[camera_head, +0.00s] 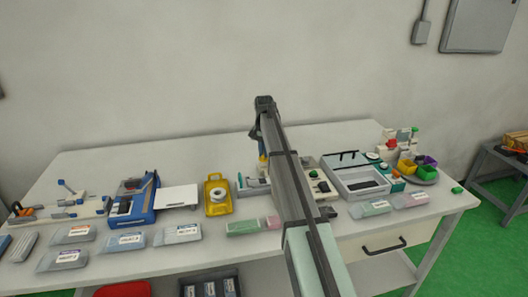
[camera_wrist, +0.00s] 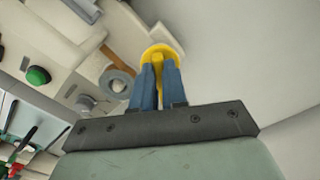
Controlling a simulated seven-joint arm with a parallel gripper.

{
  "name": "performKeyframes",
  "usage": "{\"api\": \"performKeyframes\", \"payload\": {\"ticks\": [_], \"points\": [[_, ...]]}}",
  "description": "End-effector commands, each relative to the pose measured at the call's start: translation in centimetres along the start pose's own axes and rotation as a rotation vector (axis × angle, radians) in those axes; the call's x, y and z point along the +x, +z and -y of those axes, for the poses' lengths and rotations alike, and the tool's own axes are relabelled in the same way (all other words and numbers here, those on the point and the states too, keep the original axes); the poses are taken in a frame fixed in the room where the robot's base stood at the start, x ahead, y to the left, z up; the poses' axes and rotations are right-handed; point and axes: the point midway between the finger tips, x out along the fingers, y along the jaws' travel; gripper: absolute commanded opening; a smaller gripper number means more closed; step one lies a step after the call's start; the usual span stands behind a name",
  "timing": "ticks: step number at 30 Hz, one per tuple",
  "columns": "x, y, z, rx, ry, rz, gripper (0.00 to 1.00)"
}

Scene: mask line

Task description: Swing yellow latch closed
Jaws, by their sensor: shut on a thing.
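The yellow latch (camera_wrist: 163,50) shows in the wrist view as a rounded yellow piece at the tips of my gripper (camera_wrist: 158,75). My gripper's two blue fingers are close together on it, and they cover its lower part. In the head view my arm crosses the middle of the table and hides most of the latch's station; only a small bit of yellow (camera_head: 262,158) shows beside the arm. I cannot tell the latch's exact angle.
A green button (camera_wrist: 38,75) and a grey ring (camera_wrist: 117,83) lie left of the fingers in the wrist view. On the table (camera_head: 110,164) stand a yellow tray (camera_head: 217,209) left of my arm and a white open box (camera_head: 352,197) right of it. Labelled packs line the front edge.

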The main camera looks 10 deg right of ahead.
Motion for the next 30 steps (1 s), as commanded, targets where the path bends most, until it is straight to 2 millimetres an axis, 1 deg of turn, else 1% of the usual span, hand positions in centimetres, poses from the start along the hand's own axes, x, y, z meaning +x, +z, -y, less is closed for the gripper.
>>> {"api": "performKeyframes", "payload": {"ticks": [21, 30], "points": [[-0.04, -0.09, -0.03, 0.675, 0.0, -0.001, 0.0], [-0.04, -0.08, -0.04, 0.894, 0.0, -0.001, 0.0]]}}
